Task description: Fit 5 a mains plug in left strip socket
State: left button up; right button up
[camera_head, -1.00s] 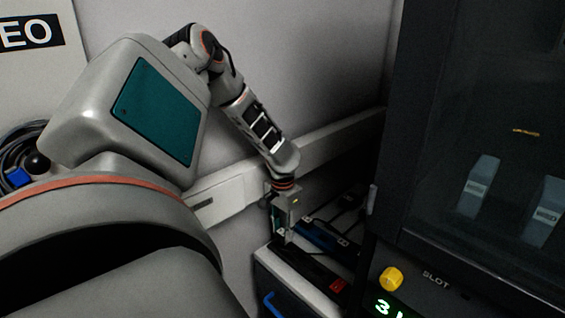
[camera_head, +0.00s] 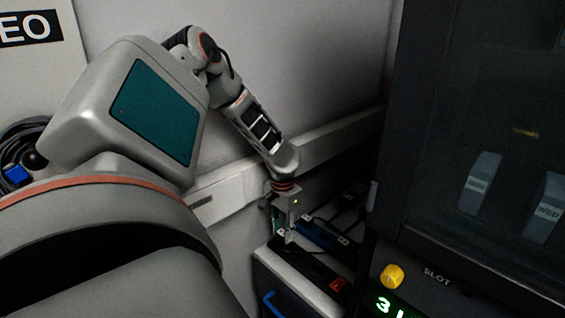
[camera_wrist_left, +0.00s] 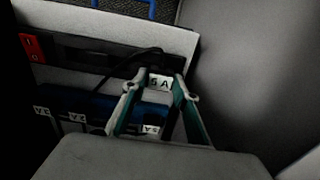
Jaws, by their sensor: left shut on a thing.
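My left gripper (camera_head: 284,236) points down at the far left end of the black power strip (camera_head: 305,268). A dark cable arcs from beside the plug. My right gripper is not in view.
A blue strip (camera_head: 319,237) with white-labelled plugs lies behind the black one; it also shows in the left wrist view (camera_wrist_left: 82,103). A dark glass-fronted cabinet (camera_head: 385,215) with a yellow knob (camera_head: 391,277) stands close on the right. The wall is just behind my wrist.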

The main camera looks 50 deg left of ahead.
pick_arm(q)
jog(key=shift+f+b, duration=0.3)
jog(key=shift+f, duration=0.1)
dwell(0.4)
jog(key=o, duration=1.3)
jog(key=o, duration=0.5)
